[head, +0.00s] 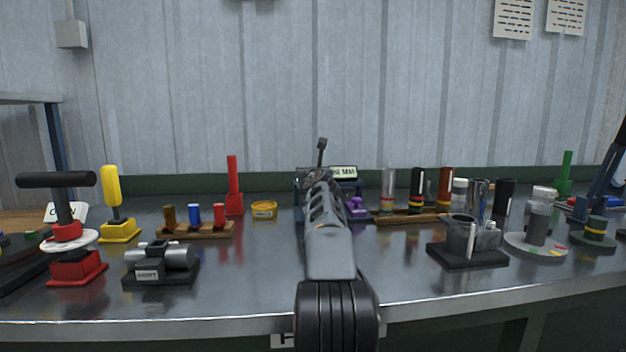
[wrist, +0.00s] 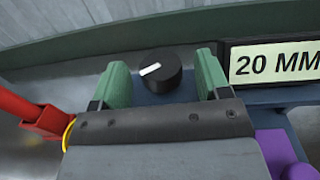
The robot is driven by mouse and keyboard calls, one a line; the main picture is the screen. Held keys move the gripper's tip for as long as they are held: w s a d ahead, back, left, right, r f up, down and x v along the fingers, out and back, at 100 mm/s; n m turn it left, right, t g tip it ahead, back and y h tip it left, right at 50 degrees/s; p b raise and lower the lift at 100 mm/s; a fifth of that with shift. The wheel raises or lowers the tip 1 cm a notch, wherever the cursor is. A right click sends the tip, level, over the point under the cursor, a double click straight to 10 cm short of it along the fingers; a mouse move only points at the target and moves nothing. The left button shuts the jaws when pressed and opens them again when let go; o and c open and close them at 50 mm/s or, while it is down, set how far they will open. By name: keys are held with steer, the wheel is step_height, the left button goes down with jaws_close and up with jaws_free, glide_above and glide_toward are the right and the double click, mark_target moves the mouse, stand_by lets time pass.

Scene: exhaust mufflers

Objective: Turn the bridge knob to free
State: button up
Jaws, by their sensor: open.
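The knob (wrist: 160,72) shows in the wrist view as a short black cylinder with a white pointer line on its top face. It sits on a dark blue base beside a sign (wrist: 278,62) that reads "20 MM". My gripper (wrist: 162,72) is open, with one green fingertip left of the knob and one right of it. Gaps show on both sides, and I cannot tell whether the fingers are level with the knob. In the head view my arm hides the knob; the sign (head: 343,172) shows just right of the wrist. No marking that reads free is visible.
A red stand (head: 234,200) and a yellow ring (head: 264,210) are left of my arm. A purple part (head: 357,209) and a wooden rack (head: 412,218) with upright cylinders are right. The wall is close behind. The bench front is clear around my arm.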

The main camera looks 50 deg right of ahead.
steer(key=b+v, duration=0.2)
steer(key=v, duration=1.1)
steer(key=shift+b, duration=0.35)
steer(key=shift+s+a, duration=0.1)
